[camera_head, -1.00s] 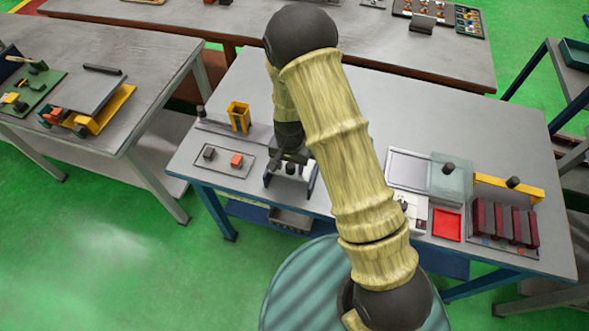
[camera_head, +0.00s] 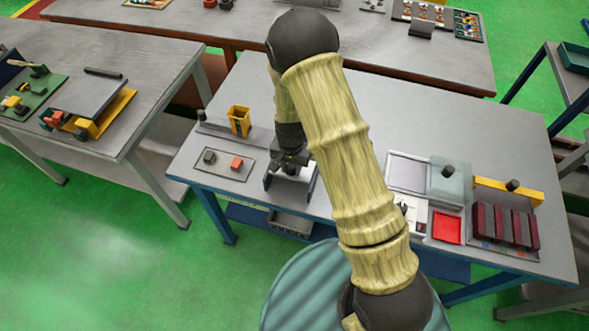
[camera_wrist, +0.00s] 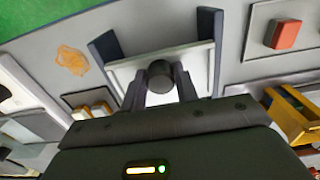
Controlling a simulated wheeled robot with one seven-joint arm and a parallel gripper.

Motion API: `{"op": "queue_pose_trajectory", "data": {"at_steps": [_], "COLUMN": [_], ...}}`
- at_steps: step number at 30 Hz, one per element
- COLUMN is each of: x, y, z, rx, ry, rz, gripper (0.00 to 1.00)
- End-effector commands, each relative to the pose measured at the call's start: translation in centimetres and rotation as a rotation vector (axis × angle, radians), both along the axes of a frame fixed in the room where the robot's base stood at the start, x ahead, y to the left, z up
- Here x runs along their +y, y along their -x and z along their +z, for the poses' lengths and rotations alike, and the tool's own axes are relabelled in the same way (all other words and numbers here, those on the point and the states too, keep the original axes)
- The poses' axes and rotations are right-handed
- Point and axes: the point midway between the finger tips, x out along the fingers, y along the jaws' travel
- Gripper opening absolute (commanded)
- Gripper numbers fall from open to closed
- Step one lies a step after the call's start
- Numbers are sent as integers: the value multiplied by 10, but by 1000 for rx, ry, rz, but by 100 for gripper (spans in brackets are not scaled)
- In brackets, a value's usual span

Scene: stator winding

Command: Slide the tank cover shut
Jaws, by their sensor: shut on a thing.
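The tank cover (camera_wrist: 127,70) is a pale, light-grey panel with a round dark knob (camera_wrist: 160,76) on it, lying between two dark blue side walls of the tank (camera_wrist: 207,24) in the wrist view. My gripper (camera_wrist: 159,84) is shut on the knob, one finger on each side. A bright white patch shows between the fingers, below the knob; I cannot tell if it is an opening. In the head view the tank (camera_head: 291,184) stands near the table's front edge, with my gripper (camera_head: 292,162) down on it and hiding the knob.
A tray (camera_head: 223,164) with a dark and a red block lies to the left. A yellow holder (camera_head: 239,121) stands behind it. To the right are a red tray (camera_head: 446,227), a translucent box (camera_head: 449,182) and dark red blocks (camera_head: 505,222). The table's middle back is clear.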

Motion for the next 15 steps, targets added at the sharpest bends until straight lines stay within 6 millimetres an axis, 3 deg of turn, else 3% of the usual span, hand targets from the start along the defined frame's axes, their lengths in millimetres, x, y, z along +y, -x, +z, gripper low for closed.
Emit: {"op": "queue_pose_trajectory", "data": {"at_steps": [15], "x": [-8], "y": [-18], "z": [-5], "rx": [6], "ry": [3], "rz": [-3], "gripper": [17]}}
